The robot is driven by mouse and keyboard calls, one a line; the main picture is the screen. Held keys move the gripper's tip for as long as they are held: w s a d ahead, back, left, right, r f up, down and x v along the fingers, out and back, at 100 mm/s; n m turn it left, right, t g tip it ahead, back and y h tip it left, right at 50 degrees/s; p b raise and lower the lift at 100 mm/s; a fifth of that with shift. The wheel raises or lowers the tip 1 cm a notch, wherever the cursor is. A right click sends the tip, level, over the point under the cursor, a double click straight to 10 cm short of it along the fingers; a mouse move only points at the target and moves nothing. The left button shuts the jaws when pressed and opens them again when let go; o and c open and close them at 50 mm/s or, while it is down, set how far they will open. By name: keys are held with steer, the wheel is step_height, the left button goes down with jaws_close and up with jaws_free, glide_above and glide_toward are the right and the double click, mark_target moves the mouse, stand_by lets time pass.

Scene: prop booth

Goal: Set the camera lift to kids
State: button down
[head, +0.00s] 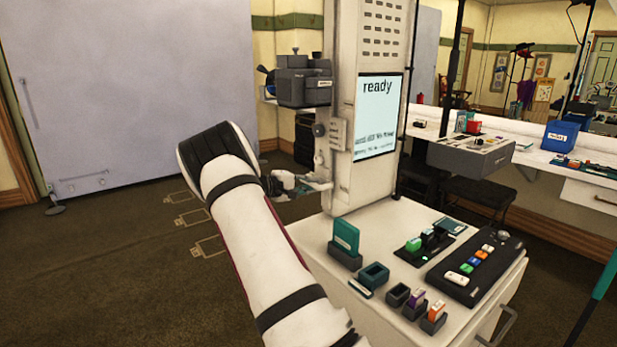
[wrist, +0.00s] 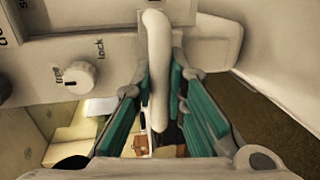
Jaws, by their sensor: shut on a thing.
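The camera lift's dark camera box (head: 303,88) sits on the left side of the tall white column (head: 352,190). My gripper (head: 318,184) is at the column's lower left, below the camera box. In the wrist view my gripper (wrist: 160,85) has its teal-padded fingers shut on a pale upright handle (wrist: 157,45), one finger on each side. A white knob (wrist: 80,77) is left of the handle on the pale panel, with a "lock" label and another small label beside it. A "kids" mark is not readable in either view.
A screen (head: 377,115) on the column reads "ready". The white cabinet top (head: 385,222) holds a green card in a stand (head: 345,237), small dark holders and a black button panel (head: 475,267). Open carpet lies left of my arm.

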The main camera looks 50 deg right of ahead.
steer(key=shift+a+f, duration=0.1)
steer(key=shift+f, duration=0.75)
steer(key=c, duration=1.6)
jaws_free()
steer(key=shift+f, duration=0.1)
steer(key=shift+r, duration=0.2)
steer(key=v, duration=1.1)
steer(key=shift+a, duration=0.4)
steer(key=shift+w+r, duration=0.1)
